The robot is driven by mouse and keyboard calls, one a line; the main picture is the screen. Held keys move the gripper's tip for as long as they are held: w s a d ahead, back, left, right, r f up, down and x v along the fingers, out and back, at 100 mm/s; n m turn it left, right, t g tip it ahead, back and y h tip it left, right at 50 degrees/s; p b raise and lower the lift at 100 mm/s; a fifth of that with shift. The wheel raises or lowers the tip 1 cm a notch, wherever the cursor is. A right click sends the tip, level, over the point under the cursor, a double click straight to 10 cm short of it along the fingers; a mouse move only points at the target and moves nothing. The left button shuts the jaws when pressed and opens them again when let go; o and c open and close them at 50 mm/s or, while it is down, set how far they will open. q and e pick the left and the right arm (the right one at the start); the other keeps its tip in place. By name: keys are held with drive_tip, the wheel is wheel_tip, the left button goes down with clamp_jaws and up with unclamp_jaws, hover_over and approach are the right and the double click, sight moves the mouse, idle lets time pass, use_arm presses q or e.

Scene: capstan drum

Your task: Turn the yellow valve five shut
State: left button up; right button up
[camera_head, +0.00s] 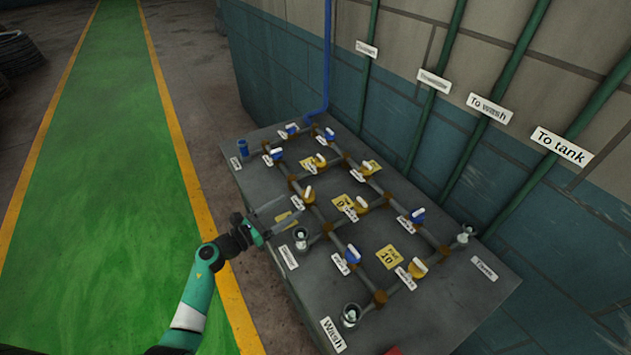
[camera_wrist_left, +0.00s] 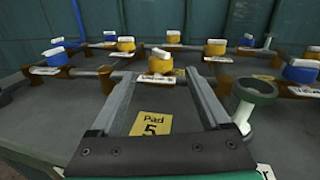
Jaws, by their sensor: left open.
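A yellow valve (camera_head: 308,196) with a white handle sits on the pipe grid, just beyond my left gripper (camera_head: 290,208). In the left wrist view this yellow valve (camera_wrist_left: 161,65) stands straight ahead, between and beyond the tips of my open left gripper (camera_wrist_left: 162,80). Its small label is too small to read, so I cannot confirm its number. A yellow pad (camera_wrist_left: 151,124) marked "Pad 5" lies on the bench between the fingers. The fingers appear empty and apart from the valve. My right gripper is not in view.
Other blue and yellow valves stand close by, including a blue one (camera_head: 352,256). A grey cup (camera_head: 301,238) is just right of the gripper; it also shows in the wrist view (camera_wrist_left: 252,96). Green pipes (camera_head: 424,110) rise behind the grey bench (camera_head: 440,320).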

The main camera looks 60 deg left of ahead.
sight(313, 191)
use_arm(q)
drive_tip(key=w+b, duration=0.1)
drive_tip(key=w, duration=0.2)
drive_tip(key=w+a+b, duration=0.1)
drive_tip(key=w, duration=0.3)
drive_tip(key=w+b, duration=0.1)
drive_tip(key=w, duration=0.2)
drive_tip(key=shift+w+a+f, duration=0.15)
drive_tip(key=shift+w+a, duration=0.2)
drive_tip(key=shift+w, duration=0.3)
drive_tip(key=shift+b, duration=0.3)
clamp_jaws()
